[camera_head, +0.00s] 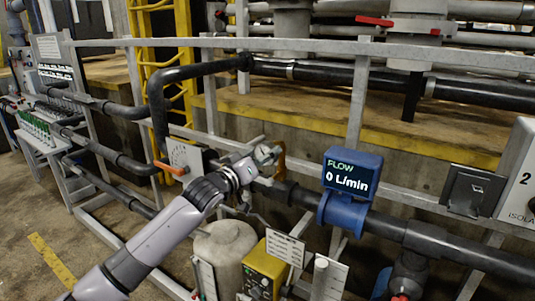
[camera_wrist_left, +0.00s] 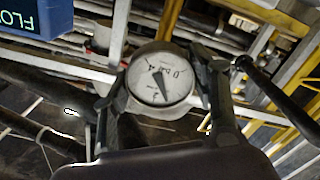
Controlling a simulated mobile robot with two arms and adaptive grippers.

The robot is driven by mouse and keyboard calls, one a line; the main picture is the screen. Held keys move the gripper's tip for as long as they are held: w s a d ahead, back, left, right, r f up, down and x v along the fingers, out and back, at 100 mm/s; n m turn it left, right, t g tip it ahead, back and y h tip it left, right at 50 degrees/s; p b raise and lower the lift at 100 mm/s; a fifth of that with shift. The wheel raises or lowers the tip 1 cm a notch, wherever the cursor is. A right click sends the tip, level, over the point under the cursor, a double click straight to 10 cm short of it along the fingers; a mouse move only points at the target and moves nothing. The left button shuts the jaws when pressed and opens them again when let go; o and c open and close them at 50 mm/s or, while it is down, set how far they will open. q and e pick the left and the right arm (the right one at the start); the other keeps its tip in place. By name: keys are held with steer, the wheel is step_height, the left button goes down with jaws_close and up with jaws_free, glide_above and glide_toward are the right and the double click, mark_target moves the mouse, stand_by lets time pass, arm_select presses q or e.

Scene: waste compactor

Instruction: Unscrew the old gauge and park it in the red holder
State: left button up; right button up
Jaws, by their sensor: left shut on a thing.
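The round gauge (camera_wrist_left: 160,76) has a white dial with a black needle and sits between the two fingers of my left gripper (camera_wrist_left: 161,98) in the left wrist view. In the head view my left gripper (camera_head: 262,158) is shut on the gauge, near the dark horizontal pipe left of the flow meter. The fingers partly hide the gauge there, and I cannot tell whether it is still joined to the pipe. I cannot make out a red holder in either view. My right gripper is not in view.
A blue flow meter (camera_head: 350,180) reading 0 L/min stands right of my left gripper. A grey tank (camera_head: 225,248) and a yellow box (camera_head: 262,272) are below. An orange-handled lever (camera_head: 170,168) is to the left. Grey rails and dark pipes surround the arm.

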arm_select(q)
steer(key=o, duration=0.6)
steer(key=shift+c, duration=0.2)
steer(key=c, duration=0.6)
steer(key=n+p, duration=0.3)
steer(key=shift+r+n, duration=0.15)
steer(key=shift+n, duration=0.25)
steer(key=shift+c, duration=0.2)
steer(key=shift+n, duration=0.7)
